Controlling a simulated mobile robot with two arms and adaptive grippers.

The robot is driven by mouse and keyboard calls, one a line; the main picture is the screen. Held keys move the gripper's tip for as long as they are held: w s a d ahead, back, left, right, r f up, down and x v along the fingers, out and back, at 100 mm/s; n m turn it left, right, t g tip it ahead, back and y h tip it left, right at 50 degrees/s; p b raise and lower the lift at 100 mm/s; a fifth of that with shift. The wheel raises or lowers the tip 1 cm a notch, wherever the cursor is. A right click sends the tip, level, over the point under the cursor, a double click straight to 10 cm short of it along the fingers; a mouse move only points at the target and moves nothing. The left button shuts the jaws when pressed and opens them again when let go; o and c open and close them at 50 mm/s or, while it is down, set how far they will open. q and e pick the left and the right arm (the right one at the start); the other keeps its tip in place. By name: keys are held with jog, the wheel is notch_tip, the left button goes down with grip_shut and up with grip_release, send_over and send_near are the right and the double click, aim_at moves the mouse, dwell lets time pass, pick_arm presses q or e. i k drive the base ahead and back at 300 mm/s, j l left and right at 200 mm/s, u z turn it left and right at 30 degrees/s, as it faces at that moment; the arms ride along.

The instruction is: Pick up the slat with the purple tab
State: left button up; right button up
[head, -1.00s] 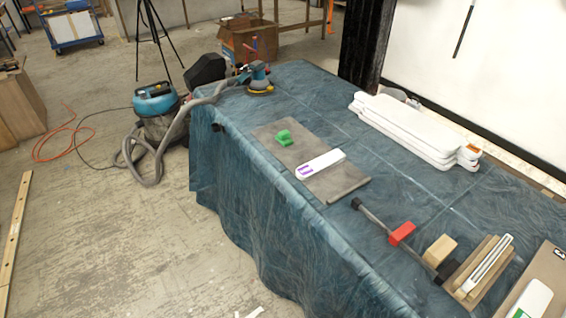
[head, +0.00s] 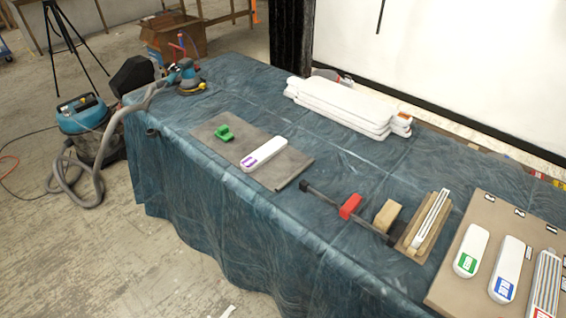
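The slat with the purple tab (head: 264,154) is a white, round-ended bar. It lies flat on a grey board (head: 288,168) on the cloth-covered table, its purple-marked end toward the lower left. A green block-like object (head: 224,132) sits on the same board, to the upper left of the slat. Other white slats, one with a green tab (head: 472,250) and one with a blue tab (head: 507,270), lie on a brown board (head: 490,216) at the right. Neither of my grippers shows in the head view.
The table (head: 330,250) has a blue cloth hanging over its front edge. A stack of white slats (head: 345,106) lies at the back. A clamp with a red part (head: 350,206), a wooden block (head: 387,215) and a sander (head: 187,78) are on the table. A vacuum (head: 88,125) stands on the floor.

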aim_at(250, 164)
jog(key=z, duration=0.75)
jog(key=j+z, duration=1.3)
jog(key=j, duration=0.15)
jog(key=k+j+z, duration=0.15)
jog(key=j+z, duration=0.25)
